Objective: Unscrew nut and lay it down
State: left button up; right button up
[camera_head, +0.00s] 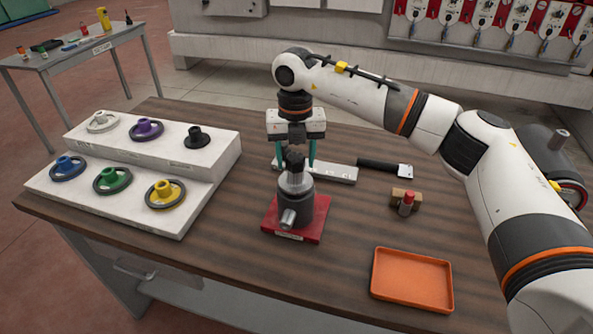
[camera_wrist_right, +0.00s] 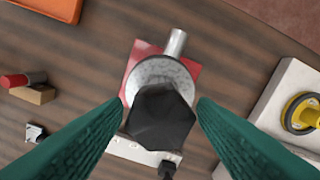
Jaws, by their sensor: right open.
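A black nut (camera_head: 294,158) sits on top of a grey metal spindle fixture (camera_head: 295,203) on a red base (camera_head: 312,224), near the middle of the wooden table. My right gripper (camera_head: 298,160) is over the fixture, pointing down, with its green fingers on both sides of the nut. In the right wrist view the nut (camera_wrist_right: 161,118) lies between the two fingers, with visible gaps at the sides. The gripper is open. An empty orange tray (camera_head: 412,280) lies at the table's front right. My left gripper is not in view.
A stepped white stand (camera_head: 205,167) with several coloured handwheels fills the left of the table. A white bar (camera_head: 335,172), a black-handled tool (camera_head: 385,166) and a small block with a red-tipped piece (camera_head: 406,203) lie right of the fixture. The table front between stand and tray is clear.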

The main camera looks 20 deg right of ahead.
jog(key=c, duration=0.9)
jog(key=n, duration=0.5)
jog(key=shift+n, duration=0.4)
jog(key=n, duration=0.6)
jog(key=shift+b, duration=0.35)
jog(key=n, duration=0.3)
jog(key=shift+n, duration=0.3)
jog(key=n, duration=0.4)
jog(key=shift+n, duration=0.4)
jog(key=n, duration=0.7)
jog(key=shift+r, duration=0.1)
